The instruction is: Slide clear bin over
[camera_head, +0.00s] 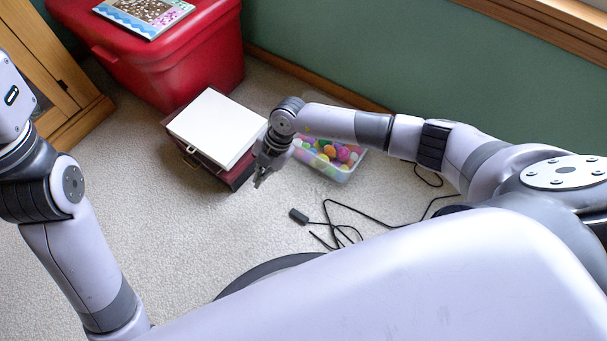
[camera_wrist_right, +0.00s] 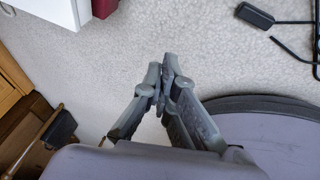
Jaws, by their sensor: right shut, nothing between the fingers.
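The clear bin (camera_head: 345,171) holds several brightly coloured balls and stands on the carpet by the green wall in the head view. My right forearm crosses over it and hides its back part. My right gripper (camera_head: 259,183) is shut and empty, pointing down to the left of the bin, apart from it in the picture. In the right wrist view the gripper's fingertips (camera_wrist_right: 168,62) meet above bare carpet, and the bin is not seen there. Of my left arm, only links show at the left of the head view; its gripper is out of frame.
A white box (camera_head: 217,127) lies on a dark red case (camera_head: 240,174) just left of my right gripper. A red tote (camera_head: 175,60) with a book (camera_head: 145,12) stands behind. A black cable (camera_head: 375,217) with a pedal-like end lies on the carpet.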

